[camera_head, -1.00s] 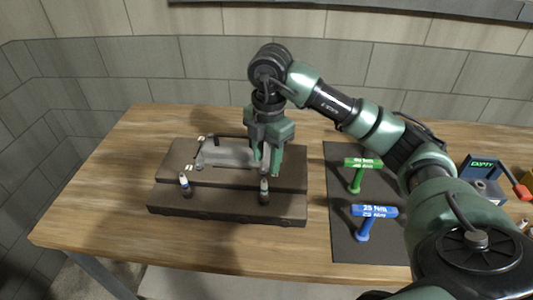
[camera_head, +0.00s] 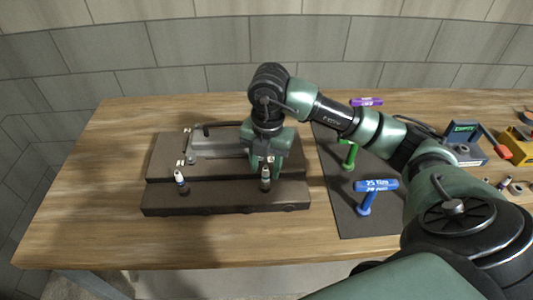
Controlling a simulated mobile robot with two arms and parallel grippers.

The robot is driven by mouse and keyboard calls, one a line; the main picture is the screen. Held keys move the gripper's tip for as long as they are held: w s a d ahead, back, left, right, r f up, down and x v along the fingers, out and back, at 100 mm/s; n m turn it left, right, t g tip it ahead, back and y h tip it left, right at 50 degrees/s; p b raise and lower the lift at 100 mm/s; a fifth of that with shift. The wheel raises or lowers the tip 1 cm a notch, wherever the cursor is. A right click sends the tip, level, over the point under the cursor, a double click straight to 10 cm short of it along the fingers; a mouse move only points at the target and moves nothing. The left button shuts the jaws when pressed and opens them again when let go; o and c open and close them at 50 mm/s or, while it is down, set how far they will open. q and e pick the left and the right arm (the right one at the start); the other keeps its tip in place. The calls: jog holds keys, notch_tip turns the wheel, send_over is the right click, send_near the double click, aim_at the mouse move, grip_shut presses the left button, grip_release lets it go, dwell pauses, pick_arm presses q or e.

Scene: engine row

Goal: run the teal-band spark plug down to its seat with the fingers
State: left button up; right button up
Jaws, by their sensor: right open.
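Two spark plugs stand upright in the front step of the dark engine block (camera_head: 225,201). The left plug (camera_head: 181,180) has a white top and a blue-looking band. The right plug (camera_head: 265,180) has a pale top; its band is too small for me to tell if it is teal. My right gripper (camera_head: 266,168) points down with open fingers at the right plug, close behind or around its upper part; I cannot tell if they touch it. My left gripper is not in view.
A grey cover with a dark handle (camera_head: 215,145) lies on the block's back step. On the dark mat (camera_head: 345,215) at right stand blue (camera_head: 375,185), green (camera_head: 347,150) and purple (camera_head: 366,102) handled tools. A box marked EMPTY (camera_head: 462,140) stands farther right. The wooden table's left is clear.

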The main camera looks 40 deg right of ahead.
jog(key=shift+f, duration=0.25)
grip_shut()
jog(key=m+p, duration=0.1)
jog(key=m, duration=0.2)
jog(key=shift+m, duration=0.4)
jog(key=m, duration=0.3)
jog(key=shift+p, duration=0.4)
jog(key=m+p, duration=0.2)
jog(key=m, duration=0.4)
jog(key=shift+r+m, duration=0.1)
jog(key=shift+m, duration=0.2)
jog(key=m+p, duration=0.3)
jog(key=shift+a+r, duration=0.1)
jog(key=shift+f+m+p, duration=0.2)
jog(key=shift+m+p, duration=0.2)
jog(key=shift+p, duration=0.4)
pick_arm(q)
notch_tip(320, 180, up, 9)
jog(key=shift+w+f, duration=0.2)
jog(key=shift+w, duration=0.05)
